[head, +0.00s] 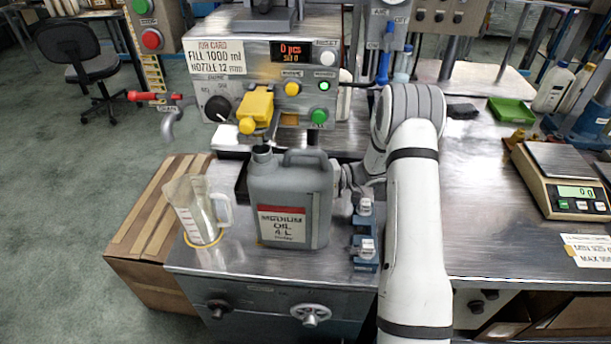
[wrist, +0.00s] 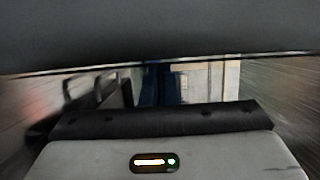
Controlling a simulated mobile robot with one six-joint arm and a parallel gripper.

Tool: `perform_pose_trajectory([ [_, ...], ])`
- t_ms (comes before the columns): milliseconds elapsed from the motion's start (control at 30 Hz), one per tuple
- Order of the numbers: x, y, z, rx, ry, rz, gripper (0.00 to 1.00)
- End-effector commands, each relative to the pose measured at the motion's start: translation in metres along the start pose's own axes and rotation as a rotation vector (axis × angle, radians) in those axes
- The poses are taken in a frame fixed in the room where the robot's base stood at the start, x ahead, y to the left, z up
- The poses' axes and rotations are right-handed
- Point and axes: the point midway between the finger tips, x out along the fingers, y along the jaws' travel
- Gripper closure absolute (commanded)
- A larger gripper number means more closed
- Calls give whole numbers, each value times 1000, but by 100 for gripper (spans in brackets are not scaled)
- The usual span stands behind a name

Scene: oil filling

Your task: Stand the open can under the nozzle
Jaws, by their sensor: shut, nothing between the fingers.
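The grey can (head: 290,205), labelled "MEDIUM OIL 4 L", stands upright on the steel worktop in the head view. Its neck at the top left looks open, with no cap showing. The yellow nozzle block (head: 256,110) is on the machine front, behind and slightly left of the can's neck in the picture. I cannot tell whether the neck is right under it. My gripper (head: 345,180) is at the can's right side, mostly hidden behind the can and my arm. It is shut and empty. In the wrist view a dark grey surface fills the top, and the fingertips are unclear.
A clear measuring jug (head: 197,212) stands left of the can. Blue clamps (head: 364,235) stand close on its right. The machine panel (head: 265,65) has a card reading "FILL 1000 ml, NOZZLE 12 mm". A scale (head: 562,180) and green tray (head: 512,112) are at right.

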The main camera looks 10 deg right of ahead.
Motion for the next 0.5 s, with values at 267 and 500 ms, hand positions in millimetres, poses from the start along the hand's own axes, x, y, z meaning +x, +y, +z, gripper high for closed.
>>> perform_pose_trajectory([
  [267,0,0,4,-1,0,0,100],
  [500,1,2,9,-1,1,0,100],
])
